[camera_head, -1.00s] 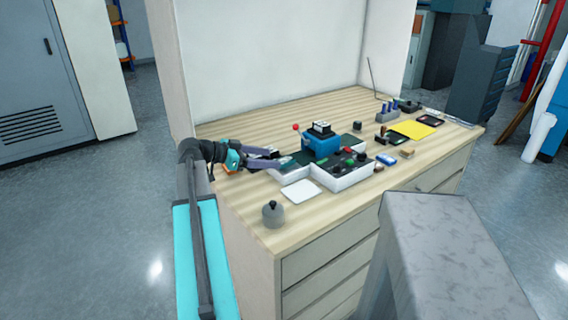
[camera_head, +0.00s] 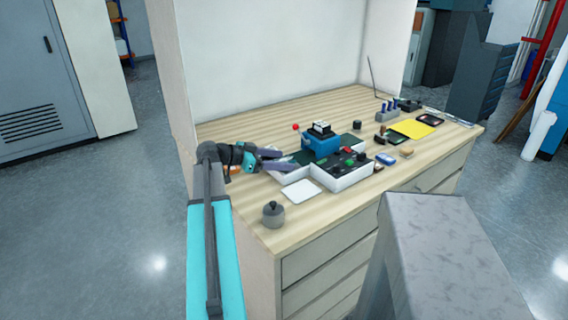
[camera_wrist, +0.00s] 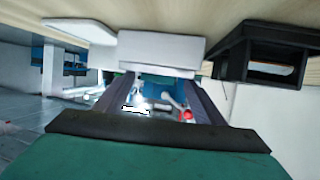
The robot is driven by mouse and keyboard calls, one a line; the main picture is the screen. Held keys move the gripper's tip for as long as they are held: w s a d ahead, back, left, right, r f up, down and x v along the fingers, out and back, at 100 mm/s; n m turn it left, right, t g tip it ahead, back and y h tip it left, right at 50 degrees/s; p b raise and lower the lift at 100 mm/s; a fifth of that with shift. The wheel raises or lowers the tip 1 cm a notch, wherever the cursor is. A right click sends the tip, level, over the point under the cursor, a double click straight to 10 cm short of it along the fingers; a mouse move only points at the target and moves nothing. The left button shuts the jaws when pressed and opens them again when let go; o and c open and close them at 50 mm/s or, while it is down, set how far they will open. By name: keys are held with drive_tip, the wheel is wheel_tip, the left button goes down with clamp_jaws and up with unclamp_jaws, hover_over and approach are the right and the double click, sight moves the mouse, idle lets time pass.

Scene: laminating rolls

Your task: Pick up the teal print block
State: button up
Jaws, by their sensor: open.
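My gripper (camera_head: 288,159) is open at the left side of the workbench, its two purple-grey fingers pointing right toward the blue press (camera_head: 321,146) and the white tray (camera_head: 345,180). I see nothing between the fingers. I cannot pick out the teal print block for certain; a dark green patch shows just past the fingertips, partly hidden by them. In the wrist view, which looks upside down, the open fingers of my gripper (camera_wrist: 160,88) reach toward a white box wall (camera_wrist: 160,50), with a blue part and a red knob beyond.
A grey lidded pot (camera_head: 273,214) stands at the front left of the bench, and a white pad (camera_head: 301,191) lies before the tray. A yellow sheet (camera_head: 412,128) and small items lie farther right. A black open holder (camera_wrist: 262,52) shows in the wrist view.

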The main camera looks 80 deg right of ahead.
drive_tip(key=c, duration=1.3)
drive_tip(key=shift+r, duration=0.1)
drive_tip(key=shift+r+b, duration=0.7)
drive_tip(key=shift+r, duration=4.2)
